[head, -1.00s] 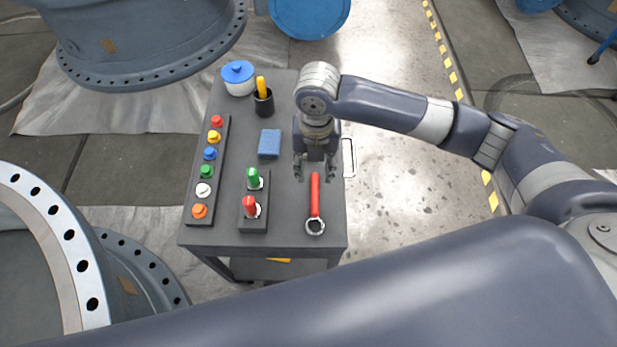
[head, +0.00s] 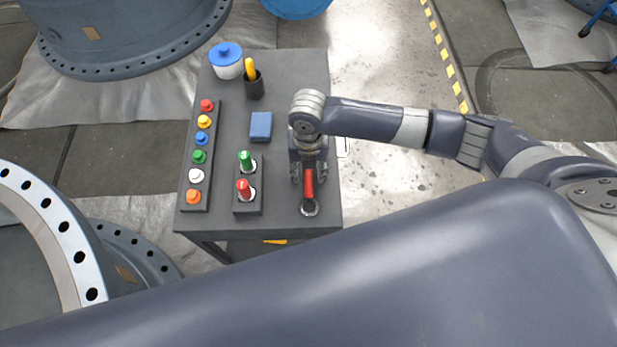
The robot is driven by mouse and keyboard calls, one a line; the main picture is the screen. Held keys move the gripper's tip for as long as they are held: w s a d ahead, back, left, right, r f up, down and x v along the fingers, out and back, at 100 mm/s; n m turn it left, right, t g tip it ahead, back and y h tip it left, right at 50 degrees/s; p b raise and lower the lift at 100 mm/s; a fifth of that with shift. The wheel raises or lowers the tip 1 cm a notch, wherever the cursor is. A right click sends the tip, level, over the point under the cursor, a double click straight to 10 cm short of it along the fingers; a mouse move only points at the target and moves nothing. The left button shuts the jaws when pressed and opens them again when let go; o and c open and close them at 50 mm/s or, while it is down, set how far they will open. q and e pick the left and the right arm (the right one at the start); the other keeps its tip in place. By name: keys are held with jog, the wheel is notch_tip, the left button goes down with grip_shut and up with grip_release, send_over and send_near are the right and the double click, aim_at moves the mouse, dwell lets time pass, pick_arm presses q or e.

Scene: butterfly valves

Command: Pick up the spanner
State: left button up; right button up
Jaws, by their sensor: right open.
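The spanner (head: 309,187) has a red handle and a dark ring end. It lies on the dark cart top (head: 285,218) near the front right, with its ring end towards the front edge. My right gripper (head: 309,178) is over the handle from above, open, with one finger on each side of it. The back part of the handle is hidden under the gripper and wrist. Whether the fingers touch the handle cannot be told. My left gripper is not in view.
Left of the spanner stands a block with a green plug (head: 246,161) and a red plug (head: 243,188). A strip of coloured knobs (head: 199,157) runs along the left. A blue sponge (head: 261,126), black cup (head: 254,88) and blue-lidded pot (head: 227,62) stand behind. Large flanges (head: 55,235) flank the cart.

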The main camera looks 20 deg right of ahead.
aim_at(309, 173)
jog(key=c, duration=0.9)
grip_shut()
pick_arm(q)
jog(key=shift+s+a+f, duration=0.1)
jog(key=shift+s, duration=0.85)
pick_arm(e)
jog(key=shift+r, duration=0.15)
jog(key=shift+w+r, duration=0.1)
jog(key=shift+r, duration=0.45)
notch_tip(309, 173, up, 2)
jog(key=shift+r, duration=0.25)
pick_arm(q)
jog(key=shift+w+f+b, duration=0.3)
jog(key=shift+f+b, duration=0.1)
pick_arm(e)
jog(key=s+d, duration=0.3)
jog(key=s, duration=0.4)
jog(key=s+d+r, duration=0.1)
jog(key=s+d, duration=0.2)
jog(key=s, duration=0.5)
